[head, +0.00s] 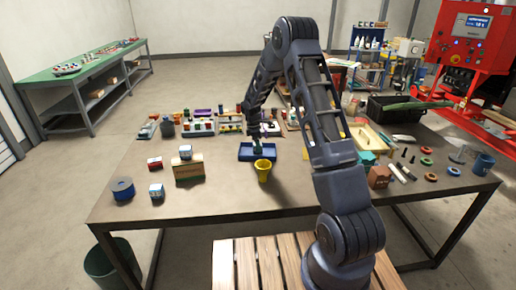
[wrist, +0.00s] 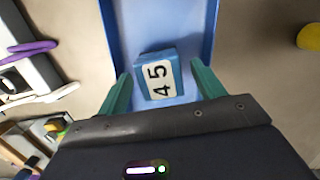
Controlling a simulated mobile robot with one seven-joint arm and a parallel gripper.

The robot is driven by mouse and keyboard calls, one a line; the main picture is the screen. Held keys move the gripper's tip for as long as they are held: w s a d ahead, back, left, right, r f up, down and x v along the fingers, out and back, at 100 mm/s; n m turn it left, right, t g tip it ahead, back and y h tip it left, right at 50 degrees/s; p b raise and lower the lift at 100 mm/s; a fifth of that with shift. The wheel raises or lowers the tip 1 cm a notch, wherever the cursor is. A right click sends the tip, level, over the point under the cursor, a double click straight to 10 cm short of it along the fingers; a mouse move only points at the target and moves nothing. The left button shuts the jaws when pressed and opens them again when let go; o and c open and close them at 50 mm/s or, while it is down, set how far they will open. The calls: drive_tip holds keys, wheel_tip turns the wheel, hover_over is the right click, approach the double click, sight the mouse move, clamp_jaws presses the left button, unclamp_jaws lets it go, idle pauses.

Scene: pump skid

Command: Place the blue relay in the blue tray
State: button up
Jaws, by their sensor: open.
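The blue tray (head: 244,154) lies on the table near its middle, under my gripper (head: 256,145). In the wrist view the tray (wrist: 165,25) fills the upper middle. The blue relay (wrist: 158,78), a small block with a white label marked "45", lies slightly turned inside the tray outline. My gripper (wrist: 160,72) has its teal fingers apart, one on each side of the relay, with small gaps to it. In the head view the relay cannot be made out behind my gripper.
A yellow cup (head: 263,171) stands just in front of the tray. A wooden block (head: 188,168), small red and blue boxes and a blue spool (head: 123,189) sit to the left. Rows of parts lie behind. A tan tray (head: 371,138) and rings lie right. The front table strip is clear.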

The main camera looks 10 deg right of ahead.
wheel_tip(320, 180, up, 10)
drive_tip(key=a, duration=0.1)
drive_tip(key=s+d+r+m+t, duration=0.1)
drive_tip(key=s+d+r+m, duration=0.35)
drive_tip(key=s+r, duration=0.6)
drive_tip(key=s+d+r+m+t, duration=0.1)
drive_tip(key=s+d+r+m, duration=0.4)
drive_tip(key=s+r, duration=0.6)
drive_tip(key=s+d+r+m+t+y, duration=0.1)
drive_tip(key=s+d+m, duration=0.2)
drive_tip(key=s, duration=0.9)
drive_tip(key=s+d+r+m+t, duration=0.1)
drive_tip(key=s+m, duration=0.4)
drive_tip(key=s, duration=0.8)
drive_tip(key=shift+s+d+r+t+y, duration=0.3)
drive_tip(key=shift+d+r+y, duration=0.15)
drive_tip(key=shift+d, duration=0.55)
